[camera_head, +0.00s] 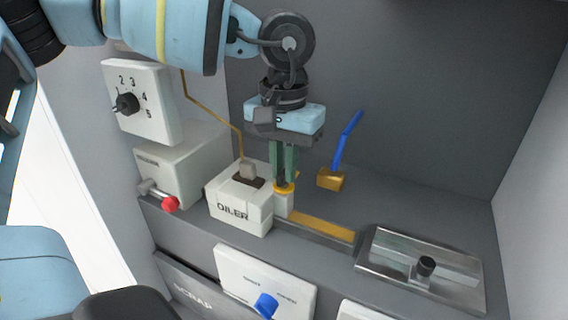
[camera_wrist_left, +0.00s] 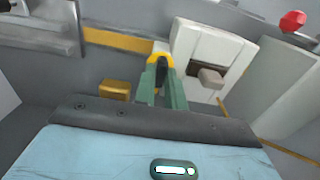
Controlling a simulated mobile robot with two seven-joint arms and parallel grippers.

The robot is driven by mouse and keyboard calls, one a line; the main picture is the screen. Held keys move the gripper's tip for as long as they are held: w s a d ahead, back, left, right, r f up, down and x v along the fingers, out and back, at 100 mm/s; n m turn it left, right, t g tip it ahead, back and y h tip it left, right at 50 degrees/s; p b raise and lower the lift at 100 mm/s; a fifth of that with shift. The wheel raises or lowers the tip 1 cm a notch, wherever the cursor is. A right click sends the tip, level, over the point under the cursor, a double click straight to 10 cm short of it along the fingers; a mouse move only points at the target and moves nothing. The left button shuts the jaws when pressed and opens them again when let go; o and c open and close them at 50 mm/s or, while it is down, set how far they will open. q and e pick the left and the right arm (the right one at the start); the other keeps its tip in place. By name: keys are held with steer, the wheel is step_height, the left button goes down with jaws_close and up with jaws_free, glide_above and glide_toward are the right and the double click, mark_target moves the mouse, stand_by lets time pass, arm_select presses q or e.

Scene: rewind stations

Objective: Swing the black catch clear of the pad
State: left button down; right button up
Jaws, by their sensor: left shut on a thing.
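My left gripper (camera_head: 284,182) points down at the right side of the white OILER box (camera_head: 236,207). Its green fingers are shut on a small dark piece, which looks like the black catch (camera_wrist_left: 162,72), though the fingers hide much of it. A yellow collar (camera_head: 284,188) sits around the fingertips, on top of a small white post (camera_head: 284,205) beside the box. In the left wrist view the collar (camera_wrist_left: 157,58) arches over the dark piece. I cannot make out which surface is the pad. My right gripper is not in view.
A blue lever (camera_head: 347,142) rises from a brass block (camera_head: 332,179) behind. A red-tipped handle (camera_head: 170,204) and a numbered dial (camera_head: 126,103) stand left.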

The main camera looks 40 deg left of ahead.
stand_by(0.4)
arm_select(q)
steer(key=c, duration=1.5)
jaws_free()
steer(key=shift+o, duration=0.2)
step_height(320, 180, up, 7)
steer(key=shift+r+p, duration=0.2)
steer(key=shift+p, duration=0.15)
steer(key=shift+r, duration=0.25)
